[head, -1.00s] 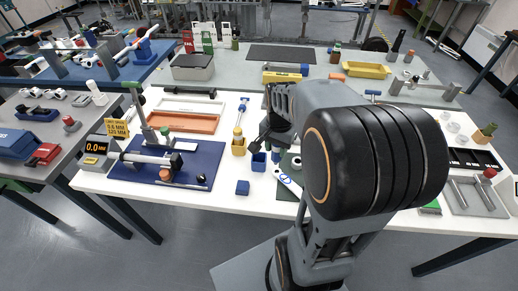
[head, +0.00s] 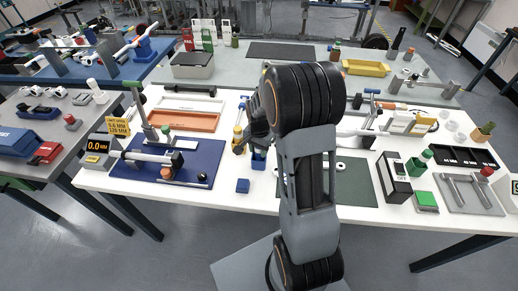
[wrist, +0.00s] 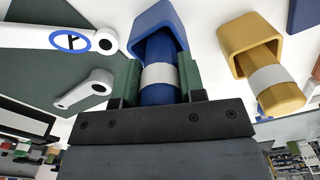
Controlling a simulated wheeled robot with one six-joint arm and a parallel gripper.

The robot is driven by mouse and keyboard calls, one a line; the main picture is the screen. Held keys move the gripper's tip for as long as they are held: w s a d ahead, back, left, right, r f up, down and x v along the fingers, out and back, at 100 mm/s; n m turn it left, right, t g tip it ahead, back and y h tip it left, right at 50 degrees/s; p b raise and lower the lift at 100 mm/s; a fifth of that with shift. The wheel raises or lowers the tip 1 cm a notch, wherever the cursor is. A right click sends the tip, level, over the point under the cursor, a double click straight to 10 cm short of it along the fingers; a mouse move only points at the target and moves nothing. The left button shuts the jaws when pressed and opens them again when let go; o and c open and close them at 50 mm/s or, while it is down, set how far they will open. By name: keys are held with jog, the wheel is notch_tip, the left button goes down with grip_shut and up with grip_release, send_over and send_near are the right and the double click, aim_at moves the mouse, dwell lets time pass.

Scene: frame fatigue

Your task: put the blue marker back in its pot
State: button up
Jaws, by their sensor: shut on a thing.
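The blue marker (wrist: 160,92), with a white band, is held between the green-padded fingers of my gripper (wrist: 158,82) in the wrist view. Its far end is inside the mouth of the blue pot (wrist: 158,18); how deep it sits, or whether it touches the bottom, is hidden. In the head view the blue pot (head: 258,161) stands on the white table, below my gripper (head: 252,143), which is partly hidden by my arm. The marker is hard to make out there.
A yellow pot (wrist: 237,40) holding a yellow marker (wrist: 275,88) stands close beside the blue pot. A blue block (head: 242,186) lies in front of the pots. A blue board (head: 190,170) with a fixture is left, a dark green mat (head: 355,185) right.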

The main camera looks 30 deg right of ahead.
jog(key=shift+f, duration=0.3)
jog(key=shift+f, duration=0.15)
jog(key=o, duration=1)
notch_tip(320, 180, up, 13)
jog(key=shift+b, duration=0.5)
jog(key=shift+s+r, duration=0.1)
jog(key=shift+r, duration=0.25)
jog(key=s+a+n+t, duration=0.1)
jog(key=s+a+n, duration=0.2)
jog(key=s+n, duration=0.1)
jog(key=s+a+r+n+t, duration=0.1)
jog(key=s+a+n, duration=0.2)
jog(key=s, duration=0.2)
jog(key=s+a+r+n+t, duration=0.1)
jog(key=s+a+n, duration=0.2)
jog(key=s+n, duration=0.1)
jog(key=shift+s+a+n+t, duration=0.15)
jog(key=shift+s+n+t, duration=0.2)
jog(key=shift+s, duration=0.5)
